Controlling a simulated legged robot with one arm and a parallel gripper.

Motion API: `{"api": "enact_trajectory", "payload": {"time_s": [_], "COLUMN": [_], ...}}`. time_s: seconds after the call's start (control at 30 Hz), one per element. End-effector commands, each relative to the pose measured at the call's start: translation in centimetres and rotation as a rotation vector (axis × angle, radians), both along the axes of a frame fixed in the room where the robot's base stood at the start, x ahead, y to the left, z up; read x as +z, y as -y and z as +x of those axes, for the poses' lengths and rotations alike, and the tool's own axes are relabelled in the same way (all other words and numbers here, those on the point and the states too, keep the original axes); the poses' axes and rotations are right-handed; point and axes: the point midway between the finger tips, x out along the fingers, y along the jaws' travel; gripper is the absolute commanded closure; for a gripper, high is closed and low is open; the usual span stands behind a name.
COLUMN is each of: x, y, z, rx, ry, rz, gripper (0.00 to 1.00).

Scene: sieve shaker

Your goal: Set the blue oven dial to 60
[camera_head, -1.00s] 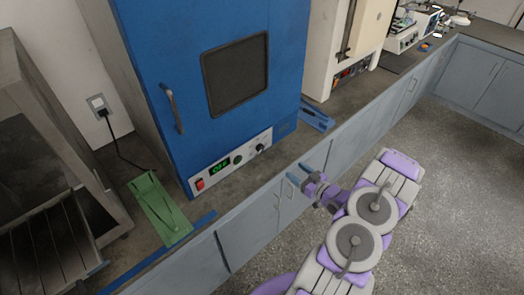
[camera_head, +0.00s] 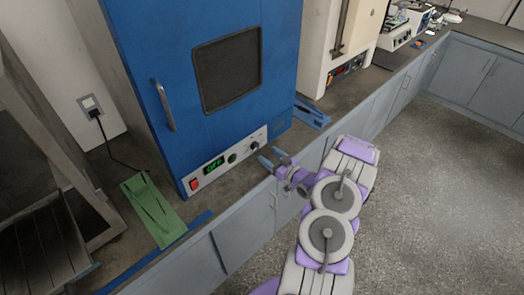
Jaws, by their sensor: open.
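The blue oven (camera_head: 165,75) stands on the counter with its door shut. A white control panel (camera_head: 219,167) runs along its lower front, with a red switch, a green display, a dark knob (camera_head: 232,158) and a dial (camera_head: 254,144) at the right end. The display is lit, but I cannot read it surely. The dial's marks are too small to read.
A green tool (camera_head: 153,209) lies on the counter left of the oven, near a blue strip. A blue object (camera_head: 312,115) lies right of the oven. A cream machine (camera_head: 340,50) stands farther right. The counter's front edge runs below my gripper. The floor at right is clear.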

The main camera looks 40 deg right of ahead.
Motion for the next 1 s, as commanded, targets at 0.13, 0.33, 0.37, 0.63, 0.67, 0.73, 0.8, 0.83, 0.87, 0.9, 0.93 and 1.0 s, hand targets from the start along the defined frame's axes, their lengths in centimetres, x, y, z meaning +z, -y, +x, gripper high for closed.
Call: {"api": "enact_trajectory", "payload": {"time_s": [0.13, 0.33, 0.37, 0.63, 0.67, 0.73, 0.8, 0.83, 0.87, 0.9, 0.93, 1.0], "x": [-0.1, -0.5, -0.5, -0.3, -0.3, -0.3, -0.2, -0.2, -0.2, -0.3, -0.3, -0.2], "y": [-0.4, 0.4, 0.5, 0.5, 0.5, 0.4, 0.4, 0.4, 0.4, 0.3, 0.3, 0.2], "z": [2.7, 5.0, 5.2, 6.4, 6.5, 6.6, 6.7, 6.7, 6.7, 6.7, 6.6, 6.4], "rx": [0.005, 0.002, 0.001, -0.001, -0.001, 0.001, 0.001, 0.002, 0.003, 0.003, 0.003, 0.002], "ry": [0.000, 0.001, 0.001, 0.003, 0.003, 0.003, 0.004, 0.004, 0.004, 0.004, 0.003, 0.004], "rz": [-0.002, 0.009, 0.009, 0.006, 0.005, 0.004, 0.003, 0.003, 0.003, 0.004, 0.004, 0.004], "gripper": [0.35, 0.35, 0.35, 0.35, 0.35, 0.35, 0.60, 0.63, 0.66, 0.70, 0.73, 0.79]}}
